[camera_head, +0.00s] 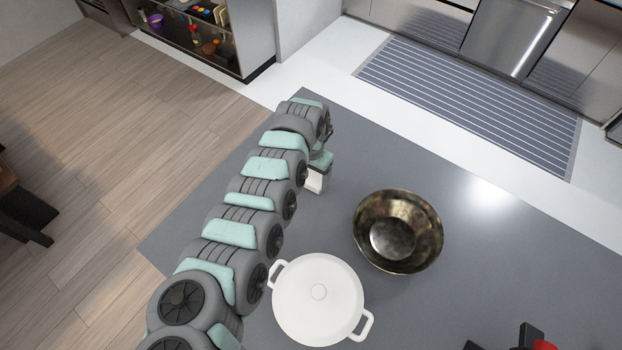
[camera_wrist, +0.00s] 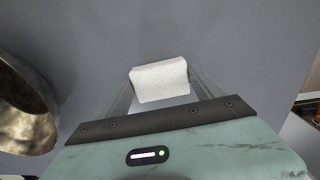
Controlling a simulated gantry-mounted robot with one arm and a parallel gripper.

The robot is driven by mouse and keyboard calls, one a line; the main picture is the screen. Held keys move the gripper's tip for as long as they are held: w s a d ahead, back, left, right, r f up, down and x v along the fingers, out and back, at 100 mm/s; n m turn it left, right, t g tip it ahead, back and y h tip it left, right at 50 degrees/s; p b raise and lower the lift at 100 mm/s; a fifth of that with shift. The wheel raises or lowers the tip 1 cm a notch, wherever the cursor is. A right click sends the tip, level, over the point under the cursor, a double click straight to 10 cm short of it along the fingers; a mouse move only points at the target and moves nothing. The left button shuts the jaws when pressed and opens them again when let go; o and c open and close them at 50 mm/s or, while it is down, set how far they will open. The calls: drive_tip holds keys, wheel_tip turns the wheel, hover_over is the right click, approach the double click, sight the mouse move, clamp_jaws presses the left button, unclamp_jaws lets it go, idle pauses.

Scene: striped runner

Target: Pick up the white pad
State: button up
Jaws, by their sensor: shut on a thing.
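The white pad (camera_wrist: 160,82) is a small white block between the two fingers of my gripper (camera_wrist: 160,90) in the wrist view. My gripper is shut on it. In the head view the white pad (camera_head: 314,181) shows just below the end of my arm, by my gripper (camera_head: 322,165), over the grey counter (camera_head: 330,115). The fingers are mostly hidden there by my arm. I cannot tell whether the pad touches the counter.
A dark metal bowl (camera_head: 398,232) stands right of my gripper; its edge also shows at left in the wrist view (camera_wrist: 22,105). A white lidded pot (camera_head: 318,300) stands nearer the front. A striped runner (camera_head: 470,100) lies on the floor beyond the counter.

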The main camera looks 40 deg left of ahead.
sight(311, 179)
wheel_tip(311, 179, up, 18)
drive_tip(key=b, duration=0.1)
